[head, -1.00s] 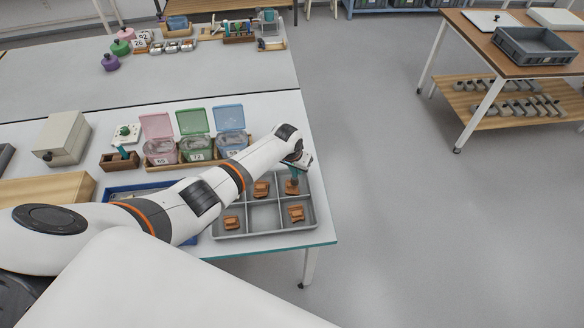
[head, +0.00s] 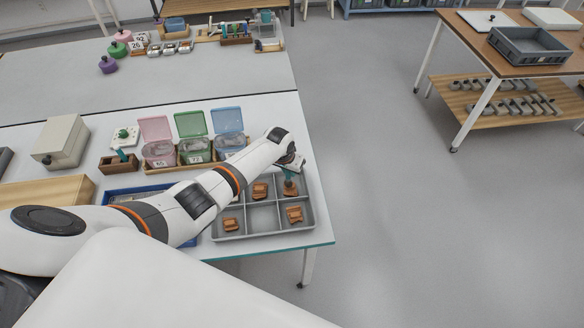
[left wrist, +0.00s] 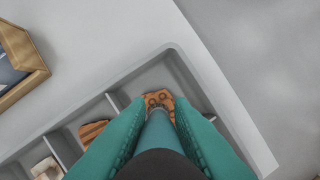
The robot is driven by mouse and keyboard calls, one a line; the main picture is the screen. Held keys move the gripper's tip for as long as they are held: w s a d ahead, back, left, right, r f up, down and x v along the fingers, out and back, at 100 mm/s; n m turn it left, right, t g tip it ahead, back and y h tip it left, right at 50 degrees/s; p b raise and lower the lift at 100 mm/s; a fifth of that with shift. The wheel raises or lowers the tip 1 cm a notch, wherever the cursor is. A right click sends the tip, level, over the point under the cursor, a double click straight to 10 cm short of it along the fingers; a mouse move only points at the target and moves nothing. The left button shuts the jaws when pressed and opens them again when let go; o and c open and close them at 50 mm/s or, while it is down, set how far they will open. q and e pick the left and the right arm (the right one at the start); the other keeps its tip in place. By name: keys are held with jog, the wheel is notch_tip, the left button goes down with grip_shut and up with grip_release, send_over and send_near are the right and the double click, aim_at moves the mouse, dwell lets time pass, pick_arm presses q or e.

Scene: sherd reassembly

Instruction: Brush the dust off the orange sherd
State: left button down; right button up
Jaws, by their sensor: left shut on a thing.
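My left gripper (head: 289,172) is over the back right compartment of the grey divided tray (head: 247,236). In the left wrist view its teal fingers (left wrist: 160,108) are shut on a brush's blue-teal handle (left wrist: 158,132); a dark round part lies nearest the camera. Straight below the brush is an orange-brown sherd (left wrist: 158,97) with darker patches, in the tray's corner compartment. That sherd (head: 290,189) is partly covered by the brush in the head view. The bristles are hidden, so contact cannot be told. My right gripper is not in view.
Other orange-brown sherds lie in separate compartments: back middle (head: 260,191), front left (head: 231,224) and front right (head: 294,215). Pink, green and blue lidded boxes (head: 193,150) stand behind the tray. The table's right edge is close to the tray; open floor lies beyond.

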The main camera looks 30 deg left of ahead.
pick_arm(q)
jog(key=shift+w+d+b, duration=0.3)
jog(key=shift+w+d, duration=0.05)
jog(key=shift+d, duration=0.3)
jog(key=shift+s+a, duration=0.15)
jog(key=shift+a, duration=0.15)
jog(key=shift+s+a+p, duration=0.3)
jog(key=shift+a+p, duration=0.1)
jog(key=shift+a, duration=0.1)
jog(key=shift+w+d, duration=0.45)
jog(key=shift+d, duration=0.35)
jog(key=shift+s+a+p, duration=0.3)
jog(key=shift+s+a, duration=0.2)
jog(key=shift+a, duration=0.3)
jog(key=shift+w+d, duration=0.2)
jog(key=shift+d, duration=0.05)
jog(key=shift+w+d+b, duration=0.35)
jog(key=shift+d+b, duration=0.1)
jog(key=shift+d, duration=0.15)
